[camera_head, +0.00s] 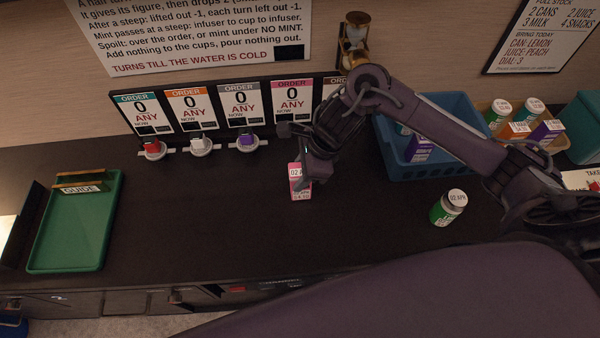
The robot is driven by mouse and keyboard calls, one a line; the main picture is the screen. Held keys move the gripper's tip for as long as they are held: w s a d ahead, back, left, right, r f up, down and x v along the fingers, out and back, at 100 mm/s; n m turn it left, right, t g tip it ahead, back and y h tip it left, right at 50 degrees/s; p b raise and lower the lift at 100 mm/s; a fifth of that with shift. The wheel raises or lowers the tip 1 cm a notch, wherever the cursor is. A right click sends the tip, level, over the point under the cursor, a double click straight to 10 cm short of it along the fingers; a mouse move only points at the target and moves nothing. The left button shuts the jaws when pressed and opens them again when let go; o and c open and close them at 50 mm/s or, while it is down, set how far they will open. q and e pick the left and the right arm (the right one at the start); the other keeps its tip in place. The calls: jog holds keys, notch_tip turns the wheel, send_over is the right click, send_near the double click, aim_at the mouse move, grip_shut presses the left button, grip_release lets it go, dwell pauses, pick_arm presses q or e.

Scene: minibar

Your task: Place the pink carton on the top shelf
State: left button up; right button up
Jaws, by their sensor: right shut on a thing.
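The pink carton (296,184) is upright near the middle of the dark counter, with a white printed label on its side. My right gripper (309,168) reaches down over it from the right and is shut on it. The gripper hides part of the carton's right side and top. I cannot tell whether the carton's base touches the counter. My left gripper is not in view. No shelf that I can clearly make out as the top shelf shows.
A green tray (72,235) lies on the left. Order cards stand behind small saucers (201,147) at the back. A blue crate (456,112) with cartons stands back right. The counter's middle front is clear.

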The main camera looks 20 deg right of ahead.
jog(key=shift+f, duration=0.2)
jog(key=o, duration=1.1)
